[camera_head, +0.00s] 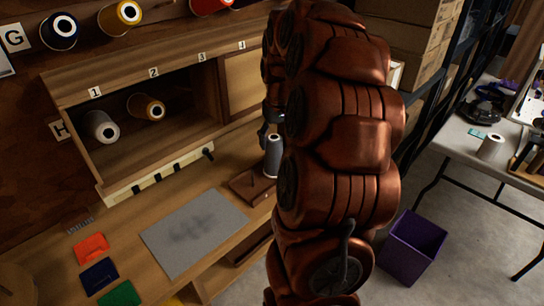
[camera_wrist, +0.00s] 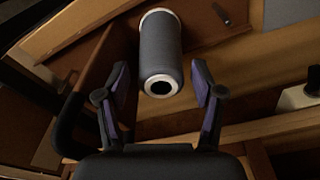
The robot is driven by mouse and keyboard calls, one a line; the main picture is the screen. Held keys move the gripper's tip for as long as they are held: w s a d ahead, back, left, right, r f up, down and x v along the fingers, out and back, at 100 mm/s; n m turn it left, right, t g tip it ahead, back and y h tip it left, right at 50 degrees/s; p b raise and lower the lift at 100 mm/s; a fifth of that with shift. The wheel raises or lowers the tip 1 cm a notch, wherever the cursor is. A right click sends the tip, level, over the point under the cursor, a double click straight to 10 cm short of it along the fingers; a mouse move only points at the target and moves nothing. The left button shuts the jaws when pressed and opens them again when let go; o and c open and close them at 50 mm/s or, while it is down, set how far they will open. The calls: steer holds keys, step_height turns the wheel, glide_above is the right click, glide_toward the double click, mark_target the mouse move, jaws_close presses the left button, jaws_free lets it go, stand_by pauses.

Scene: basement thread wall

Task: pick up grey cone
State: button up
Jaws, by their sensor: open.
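A grey cone (camera_head: 272,157) with a pale end stands on a small wooden base on the bench, partly hidden by my arm. In the wrist view the grey cone (camera_wrist: 161,45) lies ahead, its white-rimmed end with a dark hole towards me. My gripper (camera_wrist: 160,82) is open, with one purple-padded finger on each side of the cone's near end. Gaps show between the fingers and the cone. In the head view my gripper (camera_head: 268,132) is mostly hidden behind my arm, close to the cone.
A paler grey-white cone (camera_head: 101,127) and an orange-brown cone (camera_head: 146,107) sit in the numbered shelf (camera_head: 190,85). A grey mat (camera_head: 194,232) and coloured cards (camera_head: 92,249) lie on the bench. A purple bin (camera_head: 412,246) stands on the floor at right.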

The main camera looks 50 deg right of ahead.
mark_target(274, 152)
steer(key=shift+w+d+f+p, duration=0.1)
steer(key=shift+w+f+p, duration=0.1)
steer(key=shift+f, duration=0.8)
steer(key=shift+w+d+f+p, duration=0.1)
steer(key=shift+w+f, duration=0.15)
steer(key=shift+f, duration=0.7)
steer(key=shift+w+d+f+p, duration=0.1)
steer(key=shift+w+f+p, duration=0.1)
steer(key=shift+f, duration=0.8)
steer(key=c, duration=1.1)
step_height(274, 152, up, 18)
steer(key=shift+a+b, duration=0.1)
steer(key=shift+b, duration=0.75)
